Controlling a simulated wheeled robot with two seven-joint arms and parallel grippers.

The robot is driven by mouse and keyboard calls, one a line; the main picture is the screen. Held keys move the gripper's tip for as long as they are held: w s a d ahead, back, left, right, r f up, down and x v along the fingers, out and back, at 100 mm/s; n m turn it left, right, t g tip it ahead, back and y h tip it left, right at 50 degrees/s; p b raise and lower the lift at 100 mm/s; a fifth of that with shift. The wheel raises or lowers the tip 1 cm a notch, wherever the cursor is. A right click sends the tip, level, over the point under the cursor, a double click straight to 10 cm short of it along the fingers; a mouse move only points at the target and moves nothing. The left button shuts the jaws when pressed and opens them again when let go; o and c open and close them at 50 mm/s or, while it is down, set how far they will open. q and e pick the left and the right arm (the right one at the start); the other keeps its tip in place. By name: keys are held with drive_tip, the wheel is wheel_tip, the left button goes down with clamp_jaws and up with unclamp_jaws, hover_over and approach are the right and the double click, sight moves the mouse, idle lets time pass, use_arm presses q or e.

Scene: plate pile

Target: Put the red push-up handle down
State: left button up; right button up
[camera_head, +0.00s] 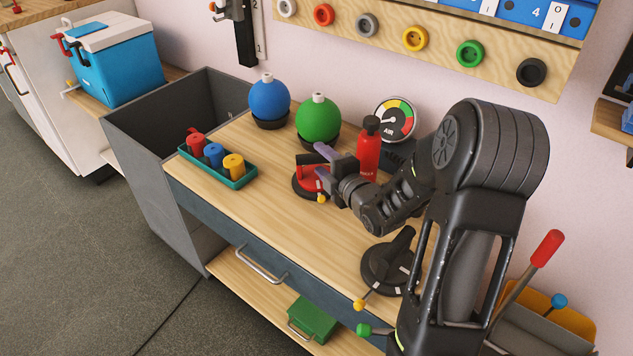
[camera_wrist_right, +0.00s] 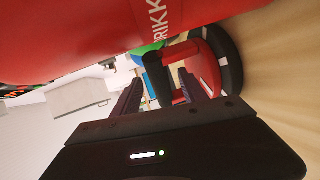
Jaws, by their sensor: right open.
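The red push-up handle (camera_head: 305,180), with a round black base, stands on the wooden bench top, partly hidden by my right gripper. My right gripper (camera_head: 322,168) is open right at it. In the right wrist view, the handle's red body and black base (camera_wrist_right: 205,68) show just beyond the fingers (camera_wrist_right: 160,92). Its dark grip bar (camera_wrist_right: 158,78) appears between the fingers; I cannot tell whether they touch it. My left gripper is not in view.
A red bottle (camera_head: 369,152) stands close beside my right gripper and fills the upper wrist view (camera_wrist_right: 120,35). Green (camera_head: 318,118) and blue (camera_head: 269,98) balls stand behind. A teal tray (camera_head: 238,181) holds coloured weights.

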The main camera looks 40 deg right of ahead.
drive_tip(key=x, duration=0.5)
drive_tip(key=shift+s, duration=0.1)
drive_tip(key=shift+c, duration=0.4)
clamp_jaws()
idle(1.1)
drive_tip(key=shift+r, duration=0.2)
